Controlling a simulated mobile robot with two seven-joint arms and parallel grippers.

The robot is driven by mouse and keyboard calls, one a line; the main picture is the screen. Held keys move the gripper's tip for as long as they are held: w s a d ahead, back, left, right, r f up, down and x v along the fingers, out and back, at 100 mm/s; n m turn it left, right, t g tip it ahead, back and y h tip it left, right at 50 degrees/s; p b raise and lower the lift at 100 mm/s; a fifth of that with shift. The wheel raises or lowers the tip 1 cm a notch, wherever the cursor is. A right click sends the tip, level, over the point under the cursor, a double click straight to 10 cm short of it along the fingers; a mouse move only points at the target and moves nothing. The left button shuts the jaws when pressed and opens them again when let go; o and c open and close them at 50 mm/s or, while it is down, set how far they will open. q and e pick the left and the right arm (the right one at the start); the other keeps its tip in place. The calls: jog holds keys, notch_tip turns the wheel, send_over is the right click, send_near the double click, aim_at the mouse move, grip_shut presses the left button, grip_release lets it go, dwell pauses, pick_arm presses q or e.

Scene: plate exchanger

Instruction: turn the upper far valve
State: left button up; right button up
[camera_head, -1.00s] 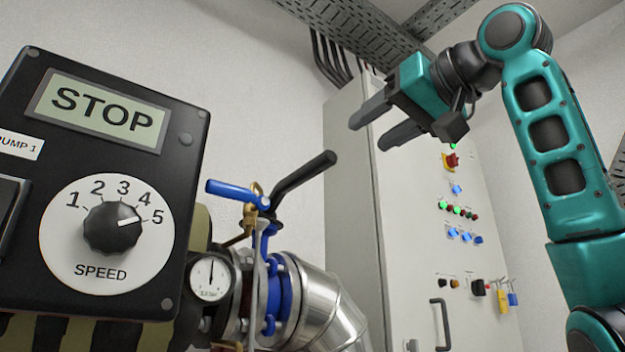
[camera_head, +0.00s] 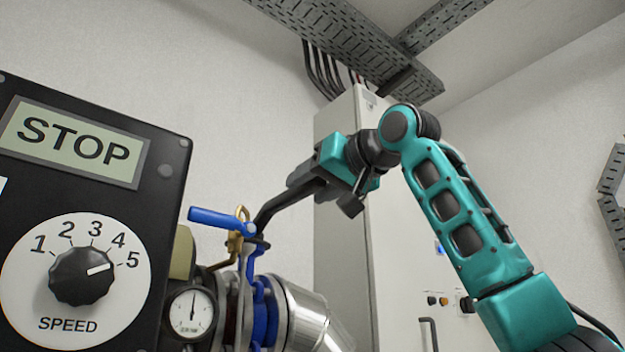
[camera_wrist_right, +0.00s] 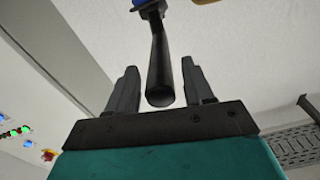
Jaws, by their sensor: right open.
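The valve on the steel pipe has a long black lever (camera_head: 278,208) that slants up to the right from a blue valve body (camera_head: 263,310). My right gripper (camera_head: 300,181) is at the lever's upper end. In the right wrist view the black lever (camera_wrist_right: 159,72) lies between the two open fingers of my right gripper (camera_wrist_right: 159,67), with a gap on each side. Its rounded end is close to the palm. A smaller blue handle (camera_head: 216,218) with a brass fitting (camera_head: 236,241) is left of the lever. My left gripper is not in view.
A black pump control box (camera_head: 120,205) with a STOP display and speed knob fills the left. A pressure gauge (camera_head: 190,313) is beside it. A tall grey cabinet (camera_head: 345,270) stands behind my right arm. Cable trays (camera_head: 350,45) run overhead.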

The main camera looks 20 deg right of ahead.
grip_shut()
dwell(0.5)
